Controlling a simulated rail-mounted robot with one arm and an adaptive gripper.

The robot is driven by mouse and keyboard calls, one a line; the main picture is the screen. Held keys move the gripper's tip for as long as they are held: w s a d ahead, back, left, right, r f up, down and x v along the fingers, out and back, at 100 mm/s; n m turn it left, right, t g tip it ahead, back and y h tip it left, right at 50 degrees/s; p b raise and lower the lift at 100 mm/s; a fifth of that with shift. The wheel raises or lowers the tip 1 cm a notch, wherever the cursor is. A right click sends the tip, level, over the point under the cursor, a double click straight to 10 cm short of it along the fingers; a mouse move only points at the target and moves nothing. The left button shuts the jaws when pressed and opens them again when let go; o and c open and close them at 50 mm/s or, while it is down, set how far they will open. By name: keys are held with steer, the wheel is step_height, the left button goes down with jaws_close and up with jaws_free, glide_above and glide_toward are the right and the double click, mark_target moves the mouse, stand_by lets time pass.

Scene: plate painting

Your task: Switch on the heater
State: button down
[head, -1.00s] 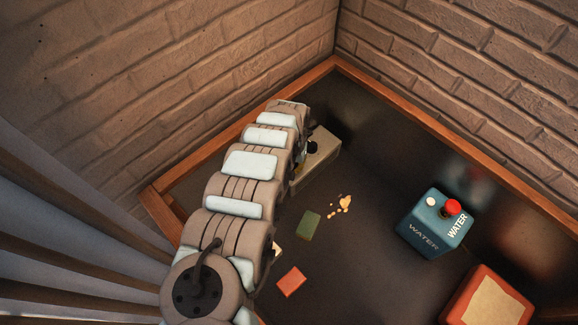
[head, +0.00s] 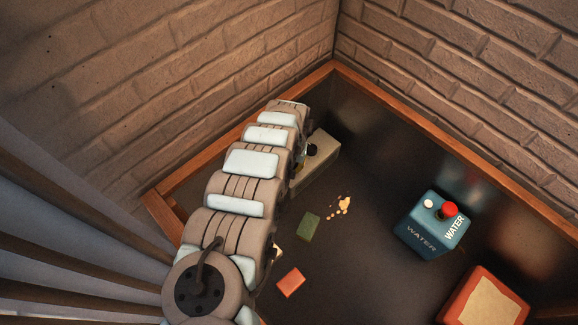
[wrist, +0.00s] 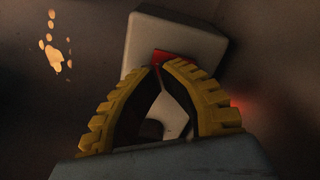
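A beige box (head: 326,158) with a dark knob (head: 312,150) on top, which looks like the heater, stands against the left wooden edge in the head view. My arm covers its left part, and my gripper is hidden there. In the wrist view my gripper (wrist: 164,66) has its yellow ridged fingers curved inward, tips almost meeting, with nothing clearly held. Beyond the tips is the pale box (wrist: 165,38) with a red part (wrist: 177,57) at its near edge. I cannot tell whether the tips touch it. A dark rounded shape shows low between the fingers.
A blue WATER box (head: 427,230) with a red knob stands at the right. An orange-rimmed block (head: 485,300) lies at lower right. A green piece (head: 308,227), a red piece (head: 291,283) and yellowish splatter (head: 340,207) lie on the dark surface. Brick walls close the back.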

steer(key=shift+r+p, duration=2.1)
steer(key=shift+r, duration=0.35)
